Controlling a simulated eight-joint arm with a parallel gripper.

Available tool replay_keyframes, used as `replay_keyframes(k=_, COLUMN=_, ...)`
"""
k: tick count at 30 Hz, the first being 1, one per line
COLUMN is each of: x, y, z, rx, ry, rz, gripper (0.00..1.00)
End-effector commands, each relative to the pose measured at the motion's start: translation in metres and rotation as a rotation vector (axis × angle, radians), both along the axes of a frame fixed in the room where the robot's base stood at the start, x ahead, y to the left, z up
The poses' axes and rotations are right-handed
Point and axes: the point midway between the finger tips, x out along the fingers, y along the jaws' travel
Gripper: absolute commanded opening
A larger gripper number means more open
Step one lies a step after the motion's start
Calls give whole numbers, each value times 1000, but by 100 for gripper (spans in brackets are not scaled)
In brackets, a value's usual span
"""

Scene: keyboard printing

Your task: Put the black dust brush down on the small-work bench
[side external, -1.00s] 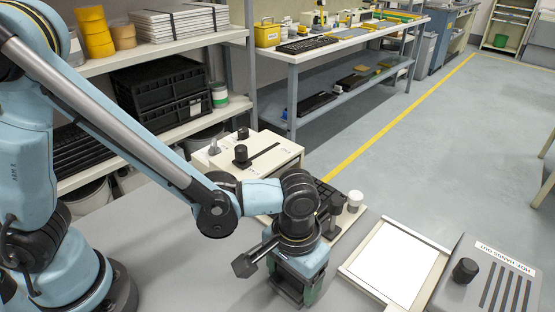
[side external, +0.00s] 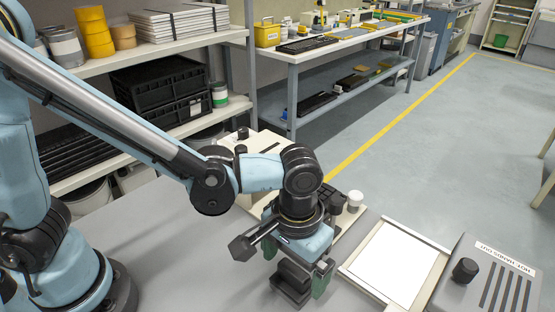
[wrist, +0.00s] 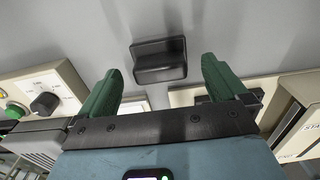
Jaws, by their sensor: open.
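The black dust brush (side external: 290,283) is a dark block with a raised grip, and it appears to rest on the grey small-work bench (side external: 215,270). The brush (wrist: 158,62) also shows in the wrist view, against the bare grey top (wrist: 70,35). My gripper (side external: 296,272) is open just above the brush, its green fingers spread to either side. In the wrist view, my gripper's fingertips (wrist: 161,66) flank the brush with a visible gap on each side. The brush's underside is hidden.
To the right are a framed white panel (side external: 395,265) and a grey box with a black knob (side external: 487,277). A cream machine (side external: 262,150) stands behind my gripper. Clear bench lies left of the brush.

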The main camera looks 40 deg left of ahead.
Motion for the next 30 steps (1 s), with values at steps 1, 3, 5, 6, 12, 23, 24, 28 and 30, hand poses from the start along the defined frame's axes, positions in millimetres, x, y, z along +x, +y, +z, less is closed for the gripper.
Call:
replay_keyframes(k=1, x=0, y=0, z=9, rx=0, ry=0, rz=0, gripper=99)
replay_keyframes(k=3, x=0, y=0, z=20, rx=0, ry=0, rz=0, gripper=99)
replay_keyframes(k=5, x=0, y=0, z=30, rx=0, ry=0, rz=0, gripper=99)
replay_keyframes(k=6, x=0, y=0, z=36, rx=0, ry=0, rz=0, gripper=99)
replay_keyframes(k=12, x=0, y=0, z=63, rx=0, ry=0, rz=0, gripper=99)
replay_keyframes(k=23, x=4, y=12, z=84, rx=-15, ry=-21, rz=4, gripper=99)
replay_keyframes(k=24, x=6, y=20, z=86, rx=-27, ry=-38, rz=7, gripper=99)
replay_keyframes(k=28, x=17, y=61, z=92, rx=-73, ry=-134, rz=13, gripper=99)
replay_keyframes(k=30, x=21, y=89, z=94, rx=-92, ry=-205, rz=15, gripper=99)
